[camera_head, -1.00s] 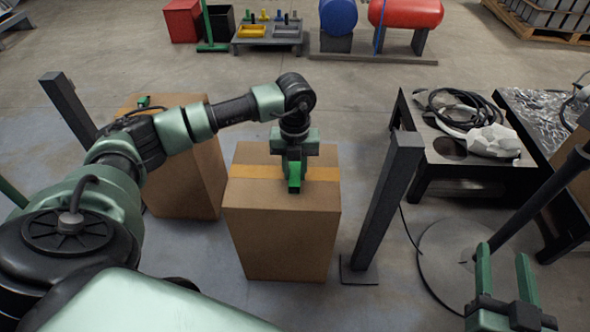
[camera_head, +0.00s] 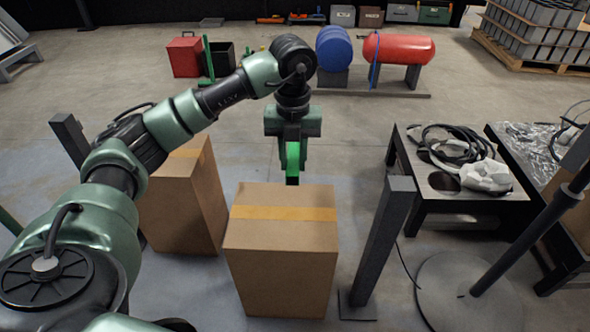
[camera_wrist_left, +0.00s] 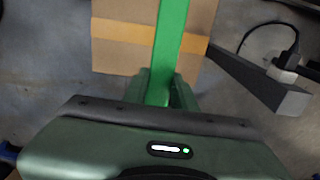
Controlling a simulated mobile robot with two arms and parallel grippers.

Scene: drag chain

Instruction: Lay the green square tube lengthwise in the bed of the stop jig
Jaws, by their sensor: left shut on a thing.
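My left gripper (camera_head: 291,150) is shut on the green square tube (camera_head: 292,163), which hangs below it. In the head view the gripper and tube appear just above the far edge of the middle cardboard box (camera_head: 280,255). In the left wrist view the tube (camera_wrist_left: 170,45) runs up from between the fingers, across the picture of the box and its orange tape. The part of the tube inside the grip is hidden. I cannot make out the stop jig in either view. My right gripper is not in view.
A second cardboard box (camera_head: 183,205) stands to the left. A dark post (camera_head: 378,240) stands right of the middle box. A table with cables (camera_head: 455,185) is at right, with a round-based stand (camera_head: 465,295) in front. Open floor lies behind the boxes.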

